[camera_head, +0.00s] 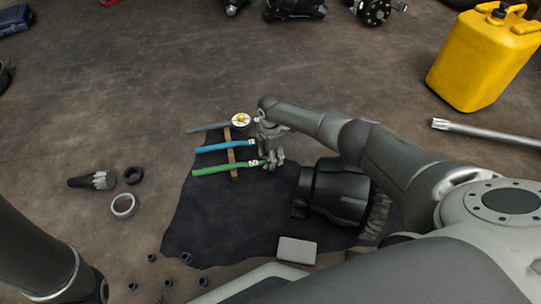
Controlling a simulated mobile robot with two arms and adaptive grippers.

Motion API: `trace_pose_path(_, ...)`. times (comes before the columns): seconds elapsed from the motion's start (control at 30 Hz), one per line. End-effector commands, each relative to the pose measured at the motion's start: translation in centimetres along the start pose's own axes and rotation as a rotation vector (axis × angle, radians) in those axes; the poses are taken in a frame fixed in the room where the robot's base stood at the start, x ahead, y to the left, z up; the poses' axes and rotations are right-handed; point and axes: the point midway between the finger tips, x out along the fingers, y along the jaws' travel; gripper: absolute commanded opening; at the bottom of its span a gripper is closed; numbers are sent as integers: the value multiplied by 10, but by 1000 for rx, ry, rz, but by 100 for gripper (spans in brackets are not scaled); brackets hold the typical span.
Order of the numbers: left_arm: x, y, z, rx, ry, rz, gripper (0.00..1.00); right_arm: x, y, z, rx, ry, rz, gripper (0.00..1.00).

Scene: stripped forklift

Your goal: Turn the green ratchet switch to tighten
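The green ratchet (215,169) lies on a dark cloth with its handle pointing left and its small pale head at the right end. Its switch is too small to make out. My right gripper (270,164) points down right beside that head, at or just over it. I cannot tell whether they touch, or whether the fingers are open or shut. My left arm shows at the lower left, but its gripper is not in view.
A blue ratchet (222,146) and a grey one (207,128) with a round white head lie parallel, across a wooden strip (231,153). A black motor-like part (333,193) lies close right. A grey block (297,250), rings and small nuts lie around. A yellow canister (480,62) stands back right.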

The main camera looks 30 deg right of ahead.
Motion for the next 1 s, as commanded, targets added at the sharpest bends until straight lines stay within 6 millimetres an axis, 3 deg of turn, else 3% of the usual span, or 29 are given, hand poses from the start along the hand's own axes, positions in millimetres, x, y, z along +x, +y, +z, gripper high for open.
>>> trace_pose_path(0.07, 0, 0, 0, 0, 0, 0, 40, 0, 0, 0, 0, 0, 0, 51)
trace_pose_path(0.43, 0, 0, 0, 0, 1, 0, 40, 0, 0, 0, 0, 0, 0, 4)
trace_pose_path(0.77, 3, 0, 1, -1, 2, 1, 40, 0, -1, 0, 47, 0, -1, 4)
trace_pose_path(1.0, 4, -3, 6, -3, -12, -7, 40, -1, -1, -1, 194, 1, -1, 4)
